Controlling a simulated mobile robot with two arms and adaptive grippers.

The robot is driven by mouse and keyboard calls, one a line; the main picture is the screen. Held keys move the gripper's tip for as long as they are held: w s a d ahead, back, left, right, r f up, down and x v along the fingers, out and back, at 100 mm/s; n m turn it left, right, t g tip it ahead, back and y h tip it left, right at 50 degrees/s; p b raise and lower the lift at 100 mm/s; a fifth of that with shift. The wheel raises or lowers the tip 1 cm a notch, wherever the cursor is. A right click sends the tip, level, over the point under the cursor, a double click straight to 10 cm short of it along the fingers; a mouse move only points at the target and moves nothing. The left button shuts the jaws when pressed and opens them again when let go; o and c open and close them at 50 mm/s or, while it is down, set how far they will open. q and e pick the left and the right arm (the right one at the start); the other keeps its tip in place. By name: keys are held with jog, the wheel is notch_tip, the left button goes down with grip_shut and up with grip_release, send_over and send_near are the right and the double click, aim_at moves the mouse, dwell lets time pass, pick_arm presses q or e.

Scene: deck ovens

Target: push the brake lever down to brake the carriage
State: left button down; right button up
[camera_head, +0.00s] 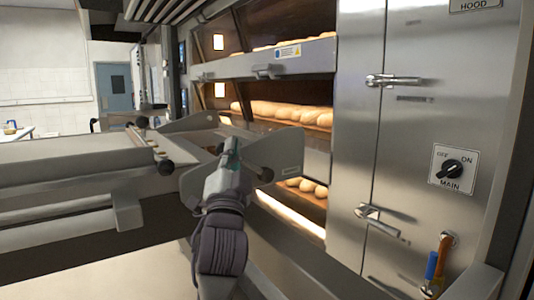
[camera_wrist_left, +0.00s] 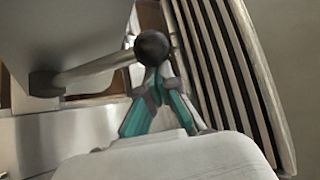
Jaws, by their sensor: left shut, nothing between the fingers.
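The carriage (camera_head: 70,160) is the grey loader on the left. My right gripper is in neither view.
The deck ovens with bread loaves (camera_head: 280,112) stand behind and right of the gripper. A steel cabinet (camera_head: 410,150) with handles and a main switch (camera_head: 453,169) stands on the right. Other black knobs (camera_head: 167,167) are on the carriage.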

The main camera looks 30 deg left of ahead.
pick_arm(q)
jog(key=f+n+y+b, duration=0.1)
jog(key=f+n+g+y+b, duration=0.1)
jog(key=s+n+y+b, duration=0.1)
jog(key=n, duration=0.1)
jog(key=shift+s+a+f+y, duration=0.1)
jog(key=shift+a+f+y, duration=0.2)
jog(key=shift+f, duration=0.1)
jog(key=shift+s+a+f+g+b, duration=0.1)
jog(key=shift+s+f+g+b, duration=0.3)
jog(key=shift+b, duration=0.5)
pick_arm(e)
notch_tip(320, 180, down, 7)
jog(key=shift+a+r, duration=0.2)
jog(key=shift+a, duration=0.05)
pick_arm(q)
jog(key=shift+f, duration=0.1)
